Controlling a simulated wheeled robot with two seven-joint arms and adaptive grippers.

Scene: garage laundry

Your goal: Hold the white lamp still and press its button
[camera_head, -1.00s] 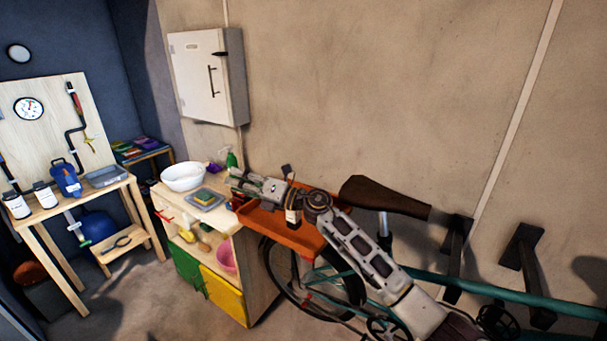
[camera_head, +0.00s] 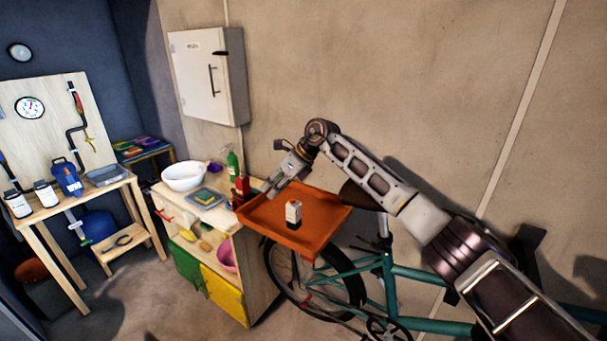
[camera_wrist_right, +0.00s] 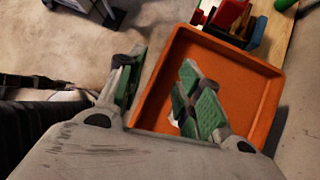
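The white lamp (camera_head: 293,211) is a small upright white block with a dark base and a small reddish spot on top. A sliver of white behind the right finger there may be the lamp, mostly hidden. My left gripper is not in view.
Red and black items (camera_head: 242,187) stand by the tray's left end. A wooden cabinet (camera_head: 262,275) with a white bowl (camera_head: 183,177) and a green bottle (camera_head: 233,164) is to the left. A bicycle (camera_head: 390,275) stands below and right. The wall is close behind.

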